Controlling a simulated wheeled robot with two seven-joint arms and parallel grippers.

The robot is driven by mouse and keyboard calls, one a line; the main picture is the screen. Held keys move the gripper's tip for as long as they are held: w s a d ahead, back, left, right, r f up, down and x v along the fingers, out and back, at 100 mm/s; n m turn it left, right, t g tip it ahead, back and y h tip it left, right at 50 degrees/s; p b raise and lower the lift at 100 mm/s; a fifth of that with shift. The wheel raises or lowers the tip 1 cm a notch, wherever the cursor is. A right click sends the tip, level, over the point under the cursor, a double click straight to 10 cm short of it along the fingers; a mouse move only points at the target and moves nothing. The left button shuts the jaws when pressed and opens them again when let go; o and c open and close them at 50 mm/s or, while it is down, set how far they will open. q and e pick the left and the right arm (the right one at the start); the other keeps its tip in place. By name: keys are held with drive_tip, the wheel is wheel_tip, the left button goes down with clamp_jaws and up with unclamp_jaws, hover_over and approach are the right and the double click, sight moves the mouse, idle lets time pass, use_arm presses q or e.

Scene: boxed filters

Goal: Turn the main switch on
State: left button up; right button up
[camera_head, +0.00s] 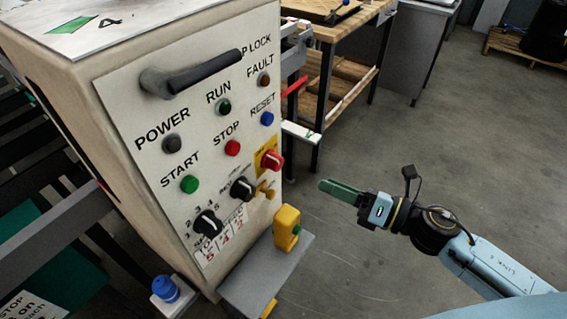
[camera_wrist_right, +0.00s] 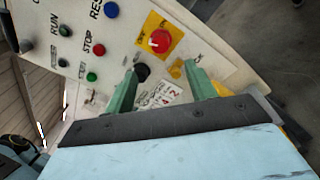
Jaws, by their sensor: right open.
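The main switch (camera_head: 271,160) is a red rotary knob on a yellow plate, low on the right side of the white control panel (camera_head: 125,105). It also shows in the right wrist view (camera_wrist_right: 159,41), upper middle, beyond the fingertips. I cannot tell which marking its pointer is at. My right gripper (camera_head: 324,186) has green fingers and points left toward the panel, to the right of the switch and apart from it. In the right wrist view its two fingers (camera_wrist_right: 163,84) are spread with nothing held between them. My left gripper is not in view.
Black selector knobs (camera_head: 241,188) and a small brass-coloured part (camera_head: 265,190) sit close below the switch. A black handle (camera_head: 195,75) juts from the panel's top. Floor right is open.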

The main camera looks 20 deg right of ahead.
sight(280, 164)
drive_tip(key=p+x, duration=0.2)
drive_tip(key=x, duration=1)
drive_tip(key=shift+w+a, duration=0.15)
drive_tip(key=shift+c, duration=0.4)
drive_tip(key=c, duration=0.9)
